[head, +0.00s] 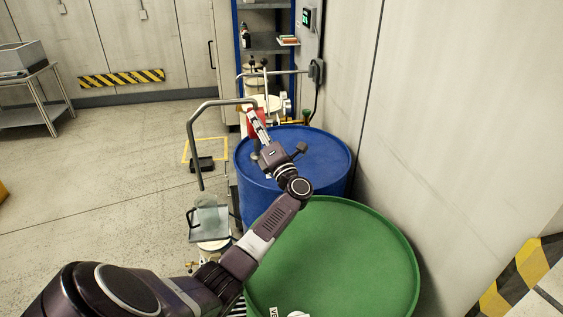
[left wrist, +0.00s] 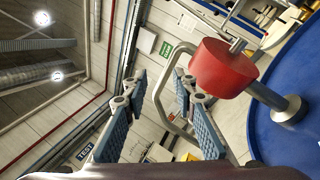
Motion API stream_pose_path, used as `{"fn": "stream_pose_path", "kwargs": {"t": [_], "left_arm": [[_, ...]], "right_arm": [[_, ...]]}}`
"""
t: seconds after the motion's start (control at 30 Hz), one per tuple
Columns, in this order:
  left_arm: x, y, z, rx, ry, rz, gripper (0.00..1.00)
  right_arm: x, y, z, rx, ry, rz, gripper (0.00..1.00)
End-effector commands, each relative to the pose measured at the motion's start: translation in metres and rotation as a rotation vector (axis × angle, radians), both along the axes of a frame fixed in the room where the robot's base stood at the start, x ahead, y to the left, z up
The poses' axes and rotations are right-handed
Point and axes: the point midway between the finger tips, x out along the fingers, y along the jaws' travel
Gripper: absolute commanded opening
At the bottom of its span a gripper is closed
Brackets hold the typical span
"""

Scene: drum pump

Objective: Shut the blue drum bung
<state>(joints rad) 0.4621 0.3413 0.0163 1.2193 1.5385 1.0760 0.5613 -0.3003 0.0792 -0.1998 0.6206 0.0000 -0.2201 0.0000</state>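The blue drum (head: 325,178) stands beyond the green drum, against the right wall. It also fills the right edge of the left wrist view (left wrist: 300,75). A red cylindrical piece (left wrist: 222,68) hangs on a metal arm from a grey post (left wrist: 288,108) on the drum top. I cannot tell whether this is the bung; the bung opening is not visible. My left gripper (head: 258,125) is above the drum's far left rim. My right gripper is out of view.
The green drum (head: 340,265) stands in front, under my left arm. A bent grey pipe (head: 193,140) rises left of the blue drum, above a small tray with a beaker (head: 208,218). A shelf rack (head: 270,42) stands behind. Floor to the left is free.

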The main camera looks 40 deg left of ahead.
Motion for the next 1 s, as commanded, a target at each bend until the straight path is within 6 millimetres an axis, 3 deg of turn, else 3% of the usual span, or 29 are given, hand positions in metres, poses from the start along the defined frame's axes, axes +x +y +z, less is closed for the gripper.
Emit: {"fn": "stream_pose_path", "kwargs": {"t": [0.1, 0.2, 0.3, 0.47, 0.57, 1.0], "left_arm": [[0.011, -0.026, -0.055, -0.403, -0.276, -0.069, 0.25], [0.020, -0.056, -0.098, -0.679, -0.476, -0.079, 0.25], [0.027, -0.084, -0.128, -0.875, -0.620, -0.066, 0.25], [0.032, -0.106, -0.150, -1.020, -0.731, -0.044, 0.25], [0.036, -0.103, -0.156, -1.033, -0.745, -0.042, 0.25], [0.059, -0.051, -0.181, -1.030, -0.739, -0.045, 0.25]], "right_arm": [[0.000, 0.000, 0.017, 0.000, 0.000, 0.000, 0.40], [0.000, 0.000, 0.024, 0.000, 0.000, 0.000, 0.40], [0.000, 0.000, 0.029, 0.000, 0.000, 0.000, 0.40], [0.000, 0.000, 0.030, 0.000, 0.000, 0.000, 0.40], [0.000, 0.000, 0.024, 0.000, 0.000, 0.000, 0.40], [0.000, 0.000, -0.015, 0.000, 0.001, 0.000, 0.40]]}}
